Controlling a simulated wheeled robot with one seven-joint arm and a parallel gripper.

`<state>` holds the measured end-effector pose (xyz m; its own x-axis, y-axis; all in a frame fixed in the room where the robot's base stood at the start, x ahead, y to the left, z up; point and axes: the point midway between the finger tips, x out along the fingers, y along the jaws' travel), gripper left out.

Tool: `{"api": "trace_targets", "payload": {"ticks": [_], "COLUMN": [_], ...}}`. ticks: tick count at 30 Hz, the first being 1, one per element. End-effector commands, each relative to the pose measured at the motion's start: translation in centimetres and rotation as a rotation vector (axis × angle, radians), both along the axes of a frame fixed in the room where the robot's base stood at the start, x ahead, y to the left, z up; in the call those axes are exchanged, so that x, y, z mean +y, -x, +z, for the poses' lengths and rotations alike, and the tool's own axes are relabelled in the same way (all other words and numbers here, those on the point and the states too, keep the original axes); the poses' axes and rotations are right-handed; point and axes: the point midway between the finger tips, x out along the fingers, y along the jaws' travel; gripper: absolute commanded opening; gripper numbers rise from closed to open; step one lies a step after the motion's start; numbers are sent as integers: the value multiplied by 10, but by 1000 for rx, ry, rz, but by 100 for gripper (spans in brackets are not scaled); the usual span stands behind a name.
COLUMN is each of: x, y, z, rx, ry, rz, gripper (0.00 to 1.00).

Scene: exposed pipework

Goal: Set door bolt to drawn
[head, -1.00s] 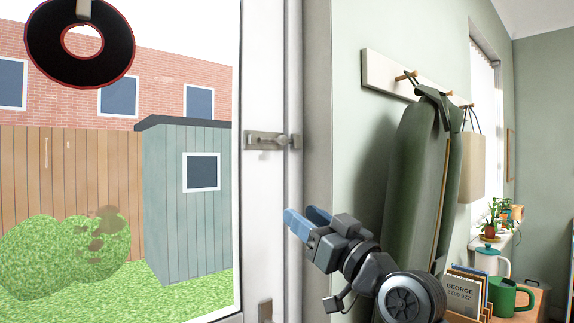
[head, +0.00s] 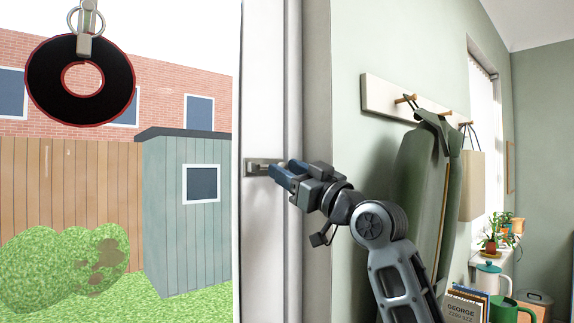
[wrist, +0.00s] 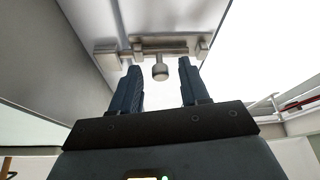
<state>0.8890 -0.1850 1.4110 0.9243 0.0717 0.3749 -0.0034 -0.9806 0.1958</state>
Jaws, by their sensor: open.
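The door bolt (head: 262,167) is a grey metal slide bolt on the edge of the white door (head: 264,240). In the head view my gripper (head: 280,172) is at the bolt and covers its knob and right end. In the wrist view the bolt (wrist: 120,51) lies across the top, with its round knob (wrist: 160,71) hanging between and just beyond my two open blue fingers (wrist: 158,85). The fingers show a gap on both sides of the knob and do not hold it. In the head view I cannot tell how far the bolt is slid.
A black ring with a red edge (head: 40,85) hangs in front of the glass at upper left. To the right, a green coat (head: 415,180) hangs from a peg rail (head: 385,95). Books (head: 465,305) and a green mug (head: 505,310) stand at lower right.

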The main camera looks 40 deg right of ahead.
Motion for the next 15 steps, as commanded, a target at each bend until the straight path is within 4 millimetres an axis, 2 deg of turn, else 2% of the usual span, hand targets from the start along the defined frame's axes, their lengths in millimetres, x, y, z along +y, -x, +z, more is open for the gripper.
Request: {"api": "trace_targets", "payload": {"ticks": [3,11,15], "x": [1,1,1], "y": [-6,-7,-7], "z": [2,2,2], "rx": [0,0,0], "ry": [-1,-1,-1], "rz": [0,0,0], "gripper": [45,45,33]}}
